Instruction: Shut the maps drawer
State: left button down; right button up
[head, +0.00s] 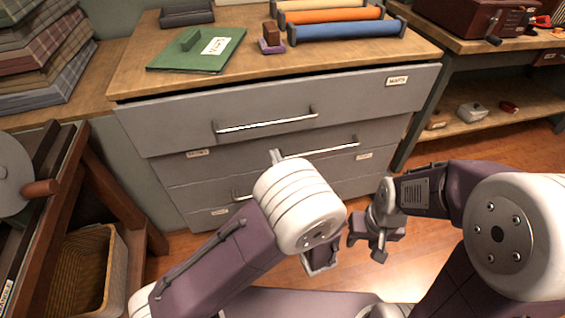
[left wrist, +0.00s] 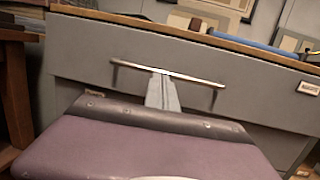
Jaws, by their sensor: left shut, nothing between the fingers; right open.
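The maps drawer (head: 270,108) is the grey top drawer of the cabinet, with a label reading MAPS at its right end. It stands out a little past the drawers below, with a dark gap under the worktop. Its bar handle (head: 266,122) also shows in the left wrist view (left wrist: 190,77). My left gripper (head: 276,155) is shut and empty, in front of the drawer. In the left wrist view its fingertips (left wrist: 163,78) overlap the middle of the handle; I cannot tell whether they touch. My right gripper (head: 376,238) is open and empty, low to the right, away from the cabinet.
Lower drawers (head: 270,160) with similar handles sit beneath. On the worktop (head: 145,62) are a green board (head: 200,52), a small stamp (head: 271,38) and coloured rolls (head: 345,30). A wooden rack with a basket (head: 118,275) stands left; a shelved bench (head: 465,45) stands right.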

pick_arm(q)
jog(key=s+d+f+m+h+b, duration=0.1)
jog(key=s+d+f+h+b, duration=0.1)
jog(key=d+f, duration=0.2)
jog(key=p, duration=0.2)
send_near(277, 122)
jog(key=f+x, duration=0.1)
jog(key=x, duration=0.5)
jog(key=shift+w+r+t, duration=0.15)
jog(key=shift+w+t, duration=0.1)
jog(key=shift+t, duration=0.15)
pick_arm(e)
jog(key=shift+f, duration=1.05)
pick_arm(q)
jog(key=shift+a, duration=0.1)
jog(key=x, duration=0.3)
jog(key=shift+w+a+f, duration=0.1)
jog(key=shift+w+f, duration=0.15)
jog(key=shift+w, duration=0.1)
jog(key=shift+s+r, duration=0.1)
jog(key=shift+r, duration=0.15)
pick_arm(e)
jog(key=shift+s+r, duration=0.2)
